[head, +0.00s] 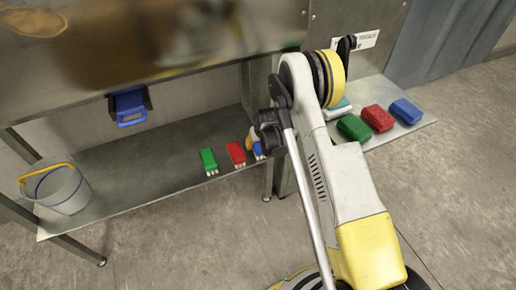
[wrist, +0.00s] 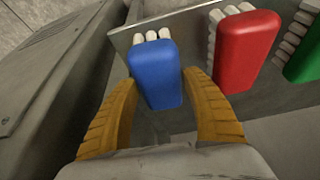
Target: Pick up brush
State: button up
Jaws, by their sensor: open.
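Three brushes with white bristles lie in a row on the lower metal shelf (head: 110,178). They are a green brush (head: 208,160), a red brush (head: 236,153) and a blue brush (head: 257,150), partly hidden by my arm. In the wrist view the blue brush (wrist: 155,75) is between the two orange fingers of my gripper (wrist: 160,80). The fingers are open, one on each side of it, with a gap visible at the right. The red brush (wrist: 243,50) and the green brush (wrist: 306,62) are to the right of my gripper.
A clear bucket (head: 62,190) with a yellow handle stands at the shelf's left end. On the right shelf lie green (head: 354,128), red (head: 378,118) and blue (head: 406,111) blocks. A blue-handled item (head: 130,107) hangs under the upper metal surface.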

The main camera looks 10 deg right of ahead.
jog(key=shift+f, duration=0.2)
dwell(0.5)
jog(key=c, duration=0.9)
